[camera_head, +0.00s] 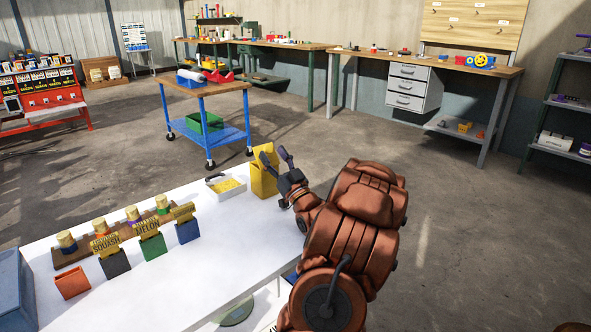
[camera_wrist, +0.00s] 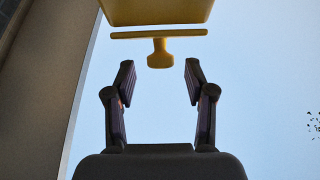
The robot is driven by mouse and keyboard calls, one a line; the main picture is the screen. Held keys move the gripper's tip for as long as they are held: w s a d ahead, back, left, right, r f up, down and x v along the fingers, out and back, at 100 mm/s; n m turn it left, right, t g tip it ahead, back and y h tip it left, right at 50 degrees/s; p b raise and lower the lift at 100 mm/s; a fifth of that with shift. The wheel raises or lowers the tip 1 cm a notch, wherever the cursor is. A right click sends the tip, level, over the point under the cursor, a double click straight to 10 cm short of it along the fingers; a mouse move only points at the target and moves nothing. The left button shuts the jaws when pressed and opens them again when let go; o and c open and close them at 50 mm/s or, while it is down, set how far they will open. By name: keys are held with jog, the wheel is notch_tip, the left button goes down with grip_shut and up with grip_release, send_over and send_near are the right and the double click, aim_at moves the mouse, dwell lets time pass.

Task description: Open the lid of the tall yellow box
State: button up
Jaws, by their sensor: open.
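The tall yellow box (camera_head: 260,183) stands at the far right end of the white table. In the wrist view, its yellow body (camera_wrist: 157,12) shows at the top edge. Just below it is a thin yellow bar with a rounded tab (camera_wrist: 159,55), which looks like the lid's edge and handle. My gripper (camera_head: 276,156) is beside the upper right of the box. In the wrist view, its two fingers (camera_wrist: 159,82) are apart, with the tab ahead of and between their tips, not gripped. In the head view, my gripper partly hides the box, and how far the lid stands open cannot be told.
Several small labelled pots and a wooden rack with capped jars (camera_head: 110,240) stand on the white table (camera_head: 190,295). A blue cart (camera_head: 225,132) stands behind. The floor right of my arm is clear.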

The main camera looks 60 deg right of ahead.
jog(key=s+a, duration=0.4)
jog(key=s, duration=0.7)
jog(key=shift+a, duration=0.25)
jog(key=shift+s, duration=0.1)
